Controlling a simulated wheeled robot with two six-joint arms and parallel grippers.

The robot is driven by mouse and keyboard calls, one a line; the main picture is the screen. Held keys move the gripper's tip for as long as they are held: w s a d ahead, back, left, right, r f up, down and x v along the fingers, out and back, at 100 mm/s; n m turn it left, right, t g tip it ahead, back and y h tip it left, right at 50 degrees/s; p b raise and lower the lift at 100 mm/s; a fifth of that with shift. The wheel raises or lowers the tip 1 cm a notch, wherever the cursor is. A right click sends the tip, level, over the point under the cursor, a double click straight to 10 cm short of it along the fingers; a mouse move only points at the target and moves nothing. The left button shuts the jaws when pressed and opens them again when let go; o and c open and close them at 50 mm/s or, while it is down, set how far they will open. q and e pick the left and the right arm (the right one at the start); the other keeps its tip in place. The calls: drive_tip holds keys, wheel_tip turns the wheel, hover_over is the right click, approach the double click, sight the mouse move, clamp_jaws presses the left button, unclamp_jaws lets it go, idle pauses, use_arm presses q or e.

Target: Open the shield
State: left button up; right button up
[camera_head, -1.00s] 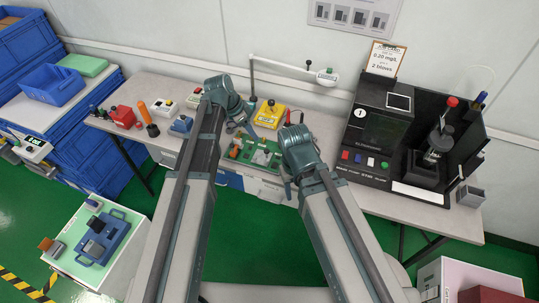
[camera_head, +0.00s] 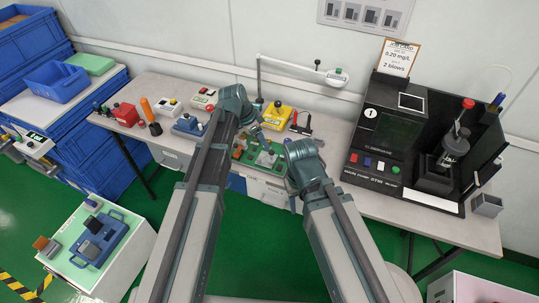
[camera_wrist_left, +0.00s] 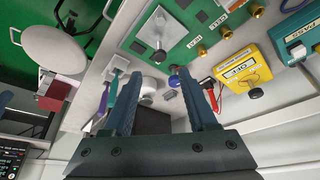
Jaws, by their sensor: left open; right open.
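I cannot tell for sure which part is the shield. The black test station (camera_head: 385,180) stands at the right of the bench, with a dark panel (camera_head: 388,135), coloured buttons and a recess holding a grey device (camera_head: 452,150) with a red knob. My left gripper (camera_head: 254,126) is over the bench near the green board (camera_head: 262,160), well left of the station. In the left wrist view its fingers (camera_wrist_left: 153,78) are apart, with no object clearly held. My right gripper (camera_head: 291,190) is by the bench's front edge, mostly hidden by its own wrist; it is open.
A yellow meter (camera_head: 277,116), a blue meter (camera_head: 188,125) and a red box (camera_head: 125,114) stand on the bench. A white jointed lamp arm (camera_head: 300,68) is behind. Blue crates (camera_head: 85,140) are at the left. Bench right of my right arm (camera_head: 335,140) is fairly clear.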

sight(272, 152)
use_arm(q)
drive_tip(key=b+x, duration=0.5)
drive_tip(key=x, duration=0.2)
drive_tip(key=shift+f+b, duration=0.1)
drive_tip(key=shift+b, duration=0.2)
clamp_jaws()
idle(1.1)
